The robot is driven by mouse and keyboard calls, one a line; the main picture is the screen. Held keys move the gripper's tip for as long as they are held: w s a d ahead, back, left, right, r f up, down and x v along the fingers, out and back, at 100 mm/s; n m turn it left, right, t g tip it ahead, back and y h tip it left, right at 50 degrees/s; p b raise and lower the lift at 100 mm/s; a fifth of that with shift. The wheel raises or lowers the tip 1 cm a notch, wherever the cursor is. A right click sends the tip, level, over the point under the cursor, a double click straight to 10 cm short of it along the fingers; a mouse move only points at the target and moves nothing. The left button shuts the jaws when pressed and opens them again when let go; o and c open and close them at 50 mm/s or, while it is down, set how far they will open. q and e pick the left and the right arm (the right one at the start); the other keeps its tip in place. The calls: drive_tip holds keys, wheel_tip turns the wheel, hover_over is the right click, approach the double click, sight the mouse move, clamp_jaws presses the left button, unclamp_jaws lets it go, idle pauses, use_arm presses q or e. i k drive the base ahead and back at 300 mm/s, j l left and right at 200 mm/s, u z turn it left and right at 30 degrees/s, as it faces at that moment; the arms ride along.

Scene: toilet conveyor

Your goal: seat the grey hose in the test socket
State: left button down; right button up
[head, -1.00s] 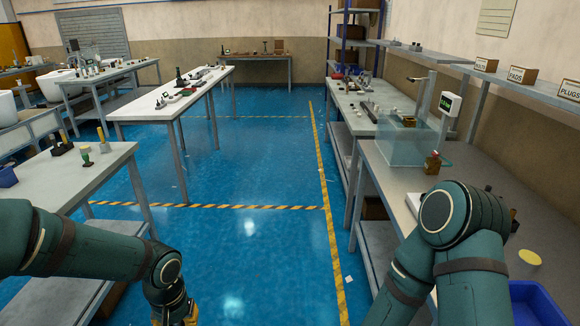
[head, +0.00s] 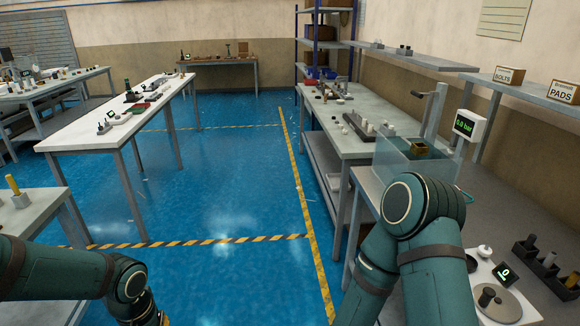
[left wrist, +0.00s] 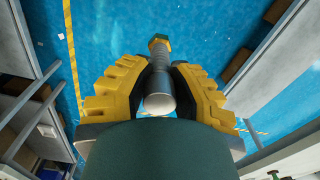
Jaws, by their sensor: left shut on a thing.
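The grey hose (left wrist: 158,75), a ribbed tube with a smooth round end and a green and brass nut at its far end, shows in the left wrist view. My left gripper (left wrist: 159,88) is shut around it, with a yellow finger on each side. In the head view my left gripper (head: 150,318) is low at the bottom edge, mostly cut off, and the hose cannot be made out there. A small brass block (head: 418,146) sits in a clear tank (head: 395,165) on the right; I cannot tell whether it is the test socket. My right gripper is out of view.
A display reading 0.0 bar (head: 467,126) stands by the tank. A scale (head: 498,305) and a dark peg rack (head: 545,268) are on the near right bench. A long white table (head: 85,132) stands left. The blue floor aisle (head: 220,220) between is clear.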

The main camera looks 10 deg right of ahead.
sight(419, 151)
drive_tip(key=i, duration=2.5)
drive_tip(key=i+z, duration=0.1)
drive_tip(key=z, duration=0.25)
drive_tip(key=i+z, duration=0.1)
drive_tip(key=z, duration=0.3)
drive_tip(key=i+j+z, duration=0.1)
drive_tip(key=z, duration=1.65)
